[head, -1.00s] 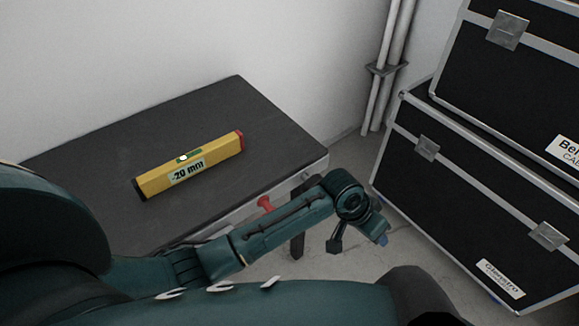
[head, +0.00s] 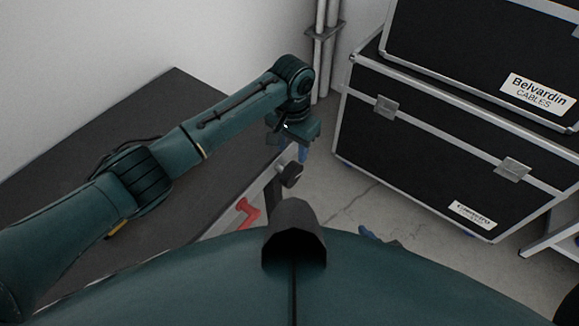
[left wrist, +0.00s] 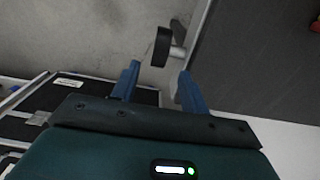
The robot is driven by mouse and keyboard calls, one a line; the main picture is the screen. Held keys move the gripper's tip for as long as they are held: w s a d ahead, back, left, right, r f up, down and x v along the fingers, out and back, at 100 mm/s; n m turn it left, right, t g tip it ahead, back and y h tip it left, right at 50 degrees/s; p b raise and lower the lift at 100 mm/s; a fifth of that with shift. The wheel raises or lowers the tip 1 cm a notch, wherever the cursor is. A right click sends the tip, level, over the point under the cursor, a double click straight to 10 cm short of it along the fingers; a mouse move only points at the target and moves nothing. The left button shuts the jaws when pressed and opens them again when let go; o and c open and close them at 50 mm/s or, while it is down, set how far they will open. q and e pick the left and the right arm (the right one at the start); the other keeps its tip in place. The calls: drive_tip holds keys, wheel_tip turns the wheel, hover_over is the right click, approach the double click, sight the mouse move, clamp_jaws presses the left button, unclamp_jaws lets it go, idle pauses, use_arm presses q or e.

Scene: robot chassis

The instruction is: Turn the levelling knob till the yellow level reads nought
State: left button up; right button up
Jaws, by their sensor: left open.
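The yellow level is almost wholly hidden behind my left arm in the head view; only a small yellow bit (head: 117,230) shows, and its reading is hidden. The black levelling knob (head: 291,174) sticks out on a metal shaft from the table's edge. My left gripper (head: 296,152) is just above and behind it. In the left wrist view the knob (left wrist: 162,47) lies just beyond the tips of the open blue fingers (left wrist: 160,68), roughly between them, apart from both. A blue and teal bit (head: 370,236) beyond my body may be my right gripper.
A red part (head: 240,214) sits on the table's side, near the knob. The dark table (head: 60,185) fills the left. Stacked black cases (head: 430,150) stand to the right, with bare floor (head: 345,200) between. Pipes (head: 323,50) run up the wall.

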sight(291, 167)
use_arm(q)
wheel_tip(291, 167, down, 8)
drive_tip(key=shift+r+b, duration=0.1)
drive_tip(key=shift+b, duration=0.35)
drive_tip(key=shift+f, duration=0.55)
drive_tip(key=shift+c, duration=0.6)
